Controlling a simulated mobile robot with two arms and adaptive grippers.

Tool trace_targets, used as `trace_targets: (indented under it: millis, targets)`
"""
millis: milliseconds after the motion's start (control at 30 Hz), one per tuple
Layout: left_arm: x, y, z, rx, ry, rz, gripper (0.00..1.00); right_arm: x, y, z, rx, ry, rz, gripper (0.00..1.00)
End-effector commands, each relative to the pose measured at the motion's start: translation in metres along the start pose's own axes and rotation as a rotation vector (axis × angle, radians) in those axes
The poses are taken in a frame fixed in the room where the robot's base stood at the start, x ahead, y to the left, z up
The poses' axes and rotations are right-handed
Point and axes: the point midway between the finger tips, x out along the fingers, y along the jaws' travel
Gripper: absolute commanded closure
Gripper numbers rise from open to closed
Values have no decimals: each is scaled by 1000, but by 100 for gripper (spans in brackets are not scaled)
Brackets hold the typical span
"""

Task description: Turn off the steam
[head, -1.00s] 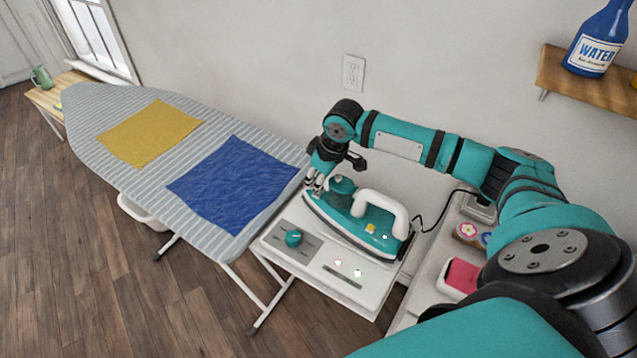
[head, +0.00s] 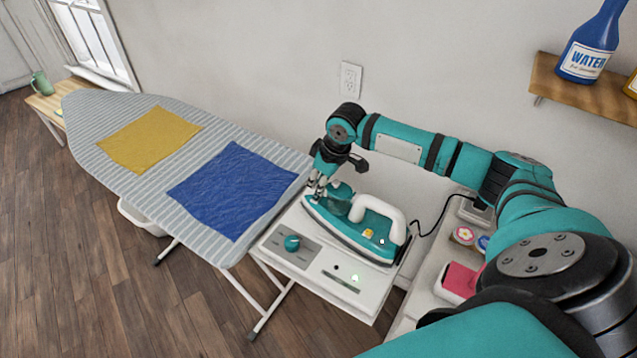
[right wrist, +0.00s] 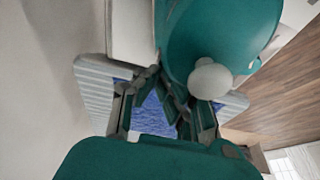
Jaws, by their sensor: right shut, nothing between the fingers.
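The teal and white iron (head: 352,228) rests on a white station (head: 325,292) at the right end of the ironing board. The iron has a white handle, a rounded teal part near its front and a small yellow button (head: 368,233). The station's front panel has a teal knob (head: 292,243), a dark indicator (head: 336,267) and a lit green one (head: 354,278). My right gripper (head: 315,194) is shut and empty, pointing down at the iron's front end; contact cannot be told. A pale round knob (right wrist: 210,80) shows beside its fingers in the right wrist view. My left gripper is out of view.
The striped ironing board (head: 85,115) holds a yellow cloth (head: 148,138) and a blue cloth (head: 232,188). A white side surface (head: 425,285) with small items stands right of the station. A wooden shelf (head: 590,95) holds a blue water bottle (head: 590,45).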

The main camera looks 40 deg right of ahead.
Motion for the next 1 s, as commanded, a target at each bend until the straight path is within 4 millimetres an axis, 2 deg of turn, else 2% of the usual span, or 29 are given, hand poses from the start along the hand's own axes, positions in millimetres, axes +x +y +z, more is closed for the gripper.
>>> trace_targets:
  millis: [167,433,500,600,800,1000]
  targets:
    - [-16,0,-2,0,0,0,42,-13,-1,-4,0,0,0,100]
    - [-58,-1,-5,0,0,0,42,-44,-4,-16,2,0,-1,100]
    - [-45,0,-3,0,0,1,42,-47,-6,-14,0,4,2,100]
    - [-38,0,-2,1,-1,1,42,-66,-10,-13,-2,3,4,100]
    - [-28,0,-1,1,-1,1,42,-104,-20,-13,0,3,2,100]
    - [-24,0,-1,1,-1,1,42,-128,-26,-13,1,1,2,100]
